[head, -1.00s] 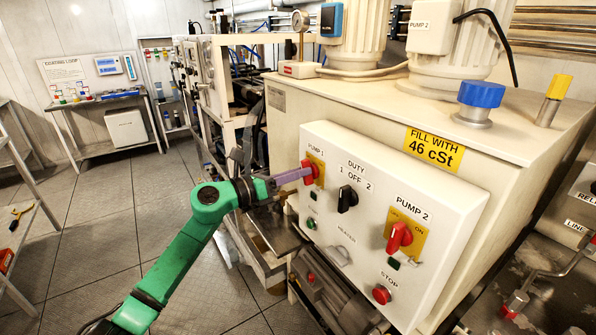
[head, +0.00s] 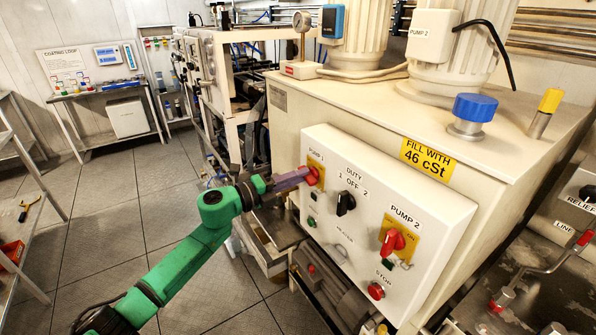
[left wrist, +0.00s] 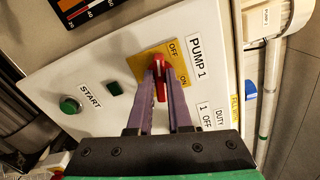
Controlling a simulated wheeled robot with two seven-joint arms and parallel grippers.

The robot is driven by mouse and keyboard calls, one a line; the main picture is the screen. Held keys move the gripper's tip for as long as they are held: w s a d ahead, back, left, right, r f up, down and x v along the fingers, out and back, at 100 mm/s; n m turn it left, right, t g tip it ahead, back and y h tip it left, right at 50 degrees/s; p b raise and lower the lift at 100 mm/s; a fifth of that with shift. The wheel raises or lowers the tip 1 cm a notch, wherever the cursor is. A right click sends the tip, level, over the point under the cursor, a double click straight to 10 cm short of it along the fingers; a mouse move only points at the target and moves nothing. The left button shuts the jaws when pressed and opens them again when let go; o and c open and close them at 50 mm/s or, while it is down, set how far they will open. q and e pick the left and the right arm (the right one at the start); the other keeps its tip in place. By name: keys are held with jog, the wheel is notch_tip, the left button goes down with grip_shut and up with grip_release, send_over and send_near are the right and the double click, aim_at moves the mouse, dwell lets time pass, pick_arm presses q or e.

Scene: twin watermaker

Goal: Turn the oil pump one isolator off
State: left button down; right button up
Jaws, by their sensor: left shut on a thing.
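The pump 1 isolator is a red handle (head: 312,176) on a yellow plate at the upper left of the white control panel (head: 375,250). My left gripper (head: 303,178) reaches it from the left, and its purple fingers partly hide it. In the left wrist view the red handle (left wrist: 160,82) stands between the two fingertips (left wrist: 161,85), which are shut on it. The yellow plate (left wrist: 143,66) carries OFF and ON marks and looks turned relative to the handle. The exact switch position is hard to tell. My right gripper is not in view.
The panel also holds a black duty knob (head: 345,203), a red pump 2 isolator (head: 391,242) and a red stop button (head: 376,291). A green start button (left wrist: 69,104) shows in the left wrist view. Open floor (head: 110,220) lies to the left.

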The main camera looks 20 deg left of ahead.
pick_arm(q)
jog(key=shift+n+p, duration=0.8)
jog(key=shift+n, duration=0.8)
jog(key=c, duration=0.8)
grip_release()
jog(key=shift+f, duration=0.1)
jog(key=shift+c, duration=0.2)
jog(key=b+v, duration=0.5)
jog(key=v, duration=0.9)
jog(key=shift+s+a, duration=0.2)
